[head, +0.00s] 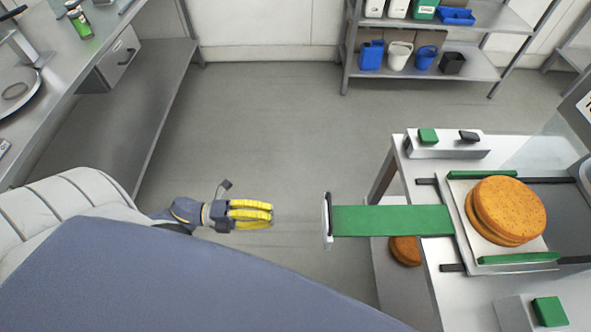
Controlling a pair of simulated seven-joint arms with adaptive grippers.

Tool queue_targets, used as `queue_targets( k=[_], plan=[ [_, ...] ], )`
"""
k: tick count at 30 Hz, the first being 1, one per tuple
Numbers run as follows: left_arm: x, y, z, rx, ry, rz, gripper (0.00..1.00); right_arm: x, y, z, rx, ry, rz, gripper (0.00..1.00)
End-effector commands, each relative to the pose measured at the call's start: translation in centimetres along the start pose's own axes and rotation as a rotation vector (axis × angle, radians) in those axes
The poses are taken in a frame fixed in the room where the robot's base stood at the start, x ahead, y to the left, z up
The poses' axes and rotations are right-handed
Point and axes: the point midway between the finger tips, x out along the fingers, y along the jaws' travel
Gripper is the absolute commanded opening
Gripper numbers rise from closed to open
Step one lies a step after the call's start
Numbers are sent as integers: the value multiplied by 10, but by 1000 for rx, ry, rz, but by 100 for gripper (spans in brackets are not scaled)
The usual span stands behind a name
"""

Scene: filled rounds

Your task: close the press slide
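The press slide (390,220) is a flat green bar that sticks out to the left past the table edge. It has an upright grey handle (327,220) at its left end. Its right end meets a light plate (460,200) between green side strips, and a stack of brown rounds (508,210) sits on the plate. My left gripper (271,214), with yellow fingers, is left of the handle and apart from it. Its fingers lie close together and hold nothing. My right gripper is not in view.
The press stands on a metal table (470,295) with green and black buttons on a box (447,144). Another brown round (404,250) shows below the slide. A rack (425,70) with containers stands at the back, and a bench (110,110) at the left. The floor between is clear.

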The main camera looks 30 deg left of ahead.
Motion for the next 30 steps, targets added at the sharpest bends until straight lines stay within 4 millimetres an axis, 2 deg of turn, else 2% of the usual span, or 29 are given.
queue_targets(
  k=[5, 18, 24, 30],
  plan=[
    [22, -1, 1, 2, -1, -4, 0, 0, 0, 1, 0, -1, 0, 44],
    [98, -1, 1, 0, -2, -3, 0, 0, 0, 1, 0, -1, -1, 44],
    [120, 0, 2, 0, -4, -1, 0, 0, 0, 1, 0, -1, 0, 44],
    [132, 0, 2, -2, -3, 0, 0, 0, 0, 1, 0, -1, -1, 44]
  ],
)
